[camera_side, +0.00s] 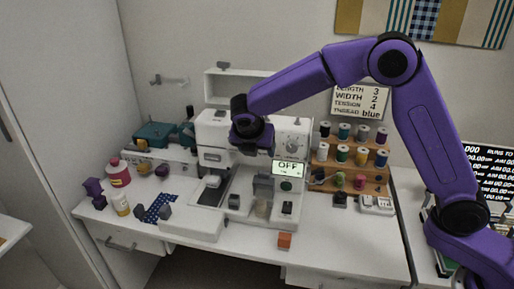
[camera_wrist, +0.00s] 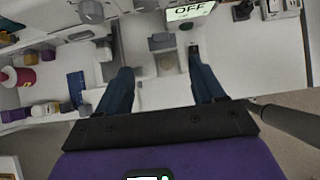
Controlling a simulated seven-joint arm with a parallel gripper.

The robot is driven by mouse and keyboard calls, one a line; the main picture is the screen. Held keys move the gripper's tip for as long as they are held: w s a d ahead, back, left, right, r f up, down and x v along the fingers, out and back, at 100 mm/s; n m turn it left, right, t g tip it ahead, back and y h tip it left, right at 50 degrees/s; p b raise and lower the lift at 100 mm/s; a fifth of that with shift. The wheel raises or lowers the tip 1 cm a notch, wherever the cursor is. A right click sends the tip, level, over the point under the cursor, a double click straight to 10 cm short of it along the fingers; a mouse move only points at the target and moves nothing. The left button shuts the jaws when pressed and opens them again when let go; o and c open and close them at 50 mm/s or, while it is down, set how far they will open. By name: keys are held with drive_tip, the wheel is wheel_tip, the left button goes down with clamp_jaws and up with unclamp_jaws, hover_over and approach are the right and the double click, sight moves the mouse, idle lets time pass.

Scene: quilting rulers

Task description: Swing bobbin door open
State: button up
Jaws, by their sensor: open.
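The white sewing machine (camera_side: 213,132) stands on the table, with a lit display reading OFF (camera_side: 288,169). The display also shows at the top of the wrist view (camera_wrist: 190,11). On the machine's lower front and bed are a grey block (camera_side: 263,185), a beige block (camera_side: 261,208) and a small dark block (camera_side: 234,201). I cannot tell which of these parts belongs to the bobbin door. My gripper (camera_wrist: 160,68) is open and empty, its dark fingers spread either side of the grey block (camera_wrist: 162,41) in the wrist view. In the side view my wrist hides part of the machine's front.
A wooden rack of thread spools (camera_side: 349,160) stands right of the machine. Left are a pink bottle (camera_side: 119,173), a yellow-white bottle (camera_side: 121,204) and blue dotted fabric (camera_side: 160,208). An orange block (camera_side: 284,241) sits near the front edge. The front right tabletop (camera_side: 350,248) is clear.

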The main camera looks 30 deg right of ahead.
drive_tip(key=shift+a+f, duration=0.1)
drive_tip(key=shift+f, duration=0.15)
drive_tip(key=c, duration=0.9)
drive_tip(key=f+n+h, duration=0.2)
drive_tip(key=f, duration=0.1)
drive_tip(key=f+n+t+h, duration=0.1)
drive_tip(key=f+n+h, duration=0.1)
drive_tip(key=f+n, duration=0.1)
drive_tip(key=a+f+n+h, duration=0.1)
drive_tip(key=f+n+h, duration=0.1)
drive_tip(key=f, duration=0.3)
drive_tip(key=shift+s+f+n+h, duration=0.1)
drive_tip(key=shift+s+n+h, duration=0.3)
drive_tip(key=shift+h, duration=0.2)
clamp_jaws()
drive_tip(key=n+t+h, duration=0.3)
drive_tip(key=n+t, duration=0.6)
drive_tip(key=n, duration=0.1)
approach(265, 176)
drive_tip(key=x, duration=0.6)
drive_tip(key=shift+w+d+r, duration=0.25)
drive_tip(key=shift+r, duration=0.05)
